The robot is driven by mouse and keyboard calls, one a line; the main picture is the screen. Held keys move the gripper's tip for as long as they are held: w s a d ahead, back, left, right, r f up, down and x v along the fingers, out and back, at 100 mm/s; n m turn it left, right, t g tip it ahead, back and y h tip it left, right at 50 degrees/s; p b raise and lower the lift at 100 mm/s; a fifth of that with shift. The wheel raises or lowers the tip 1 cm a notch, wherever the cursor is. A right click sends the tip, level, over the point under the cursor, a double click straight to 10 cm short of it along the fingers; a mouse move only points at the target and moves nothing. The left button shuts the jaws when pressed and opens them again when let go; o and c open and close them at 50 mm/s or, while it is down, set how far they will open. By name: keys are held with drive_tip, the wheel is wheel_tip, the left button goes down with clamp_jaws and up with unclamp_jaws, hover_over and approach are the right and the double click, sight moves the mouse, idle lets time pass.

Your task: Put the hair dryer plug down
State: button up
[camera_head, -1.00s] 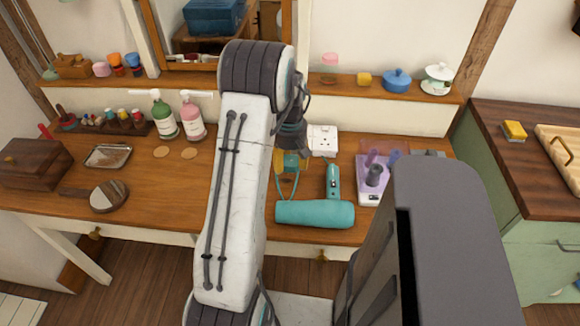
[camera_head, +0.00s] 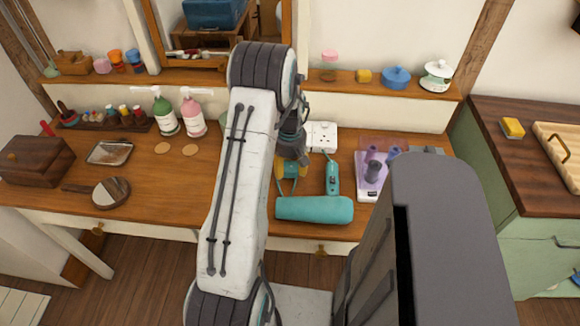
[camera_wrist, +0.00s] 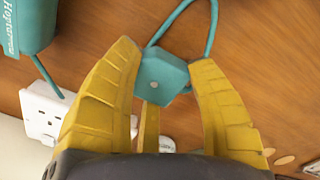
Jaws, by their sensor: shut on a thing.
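The teal hair dryer (camera_head: 315,209) lies on the wooden dressing table with its handle pointing to the back. Its teal plug (camera_wrist: 163,76) is between the yellow fingers of my gripper (camera_wrist: 166,62), and the teal cord loops away from it. In the head view my gripper (camera_head: 291,168) is low over the table, left of the dryer handle, and mostly hides the plug. Part of the dryer also shows at the upper left of the wrist view (camera_wrist: 35,25). I cannot tell whether the plug touches the tabletop.
A white wall socket (camera_head: 322,137) is just behind my gripper; it also shows in the wrist view (camera_wrist: 42,110). A purple and white holder (camera_head: 369,190) stands right of the dryer. Pump bottles (camera_head: 193,115) stand to the left. Bare tabletop (camera_head: 170,190) lies at left.

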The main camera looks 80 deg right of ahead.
drive_tip(key=shift+f, duration=0.2)
drive_tip(key=o, duration=1.1)
drive_tip(key=shift+r, duration=0.2)
